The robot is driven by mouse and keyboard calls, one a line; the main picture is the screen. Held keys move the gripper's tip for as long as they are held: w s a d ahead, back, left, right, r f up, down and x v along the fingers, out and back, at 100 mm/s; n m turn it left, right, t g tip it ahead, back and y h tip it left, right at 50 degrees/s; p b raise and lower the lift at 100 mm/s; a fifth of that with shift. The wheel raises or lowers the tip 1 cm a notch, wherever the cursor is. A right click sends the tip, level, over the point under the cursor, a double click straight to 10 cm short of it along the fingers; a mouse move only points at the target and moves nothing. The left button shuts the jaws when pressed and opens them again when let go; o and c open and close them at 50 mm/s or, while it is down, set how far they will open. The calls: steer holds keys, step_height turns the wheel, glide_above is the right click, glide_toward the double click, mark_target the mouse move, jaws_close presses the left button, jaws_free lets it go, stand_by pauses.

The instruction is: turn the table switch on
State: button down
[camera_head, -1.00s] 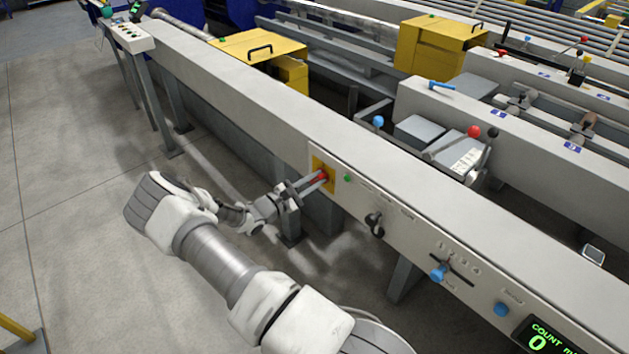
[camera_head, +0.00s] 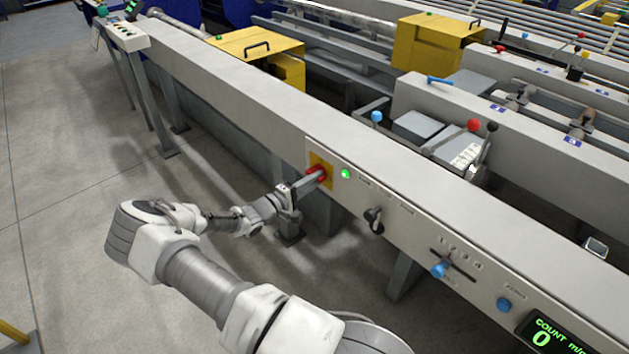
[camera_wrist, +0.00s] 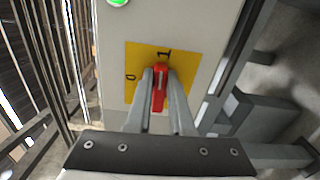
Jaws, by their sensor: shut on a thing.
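The table switch is a red handle (camera_wrist: 160,88) on a yellow plate (camera_wrist: 136,58) on the front panel of the long grey table. In the wrist view the plate carries the marks 0 and 1, and the handle points at the 1. In the head view the red handle (camera_head: 316,174) shows at the tip of my gripper (camera_head: 307,180). My gripper also shows in the wrist view (camera_wrist: 160,96), its two fingers shut on the red handle from both sides. A green lamp (camera_head: 345,174) beside the plate is brightly lit; it shows in the wrist view (camera_wrist: 118,2) too.
The panel also carries a black knob (camera_head: 373,218), a blue-knobbed slide lever (camera_head: 439,269), a blue button (camera_head: 503,304) and a green count display (camera_head: 553,337). Yellow boxes (camera_head: 428,45) stand behind.

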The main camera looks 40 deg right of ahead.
steer(key=shift+f+m, duration=0.1)
steer(key=shift+m, duration=0.3)
steer(key=c, duration=0.8)
jaws_free()
steer(key=s+a+p, duration=0.1)
steer(key=a+p, duration=0.1)
steer(key=a, duration=1.5)
steer(key=shift+s+a, duration=0.2)
steer(key=shift+a, duration=0.05)
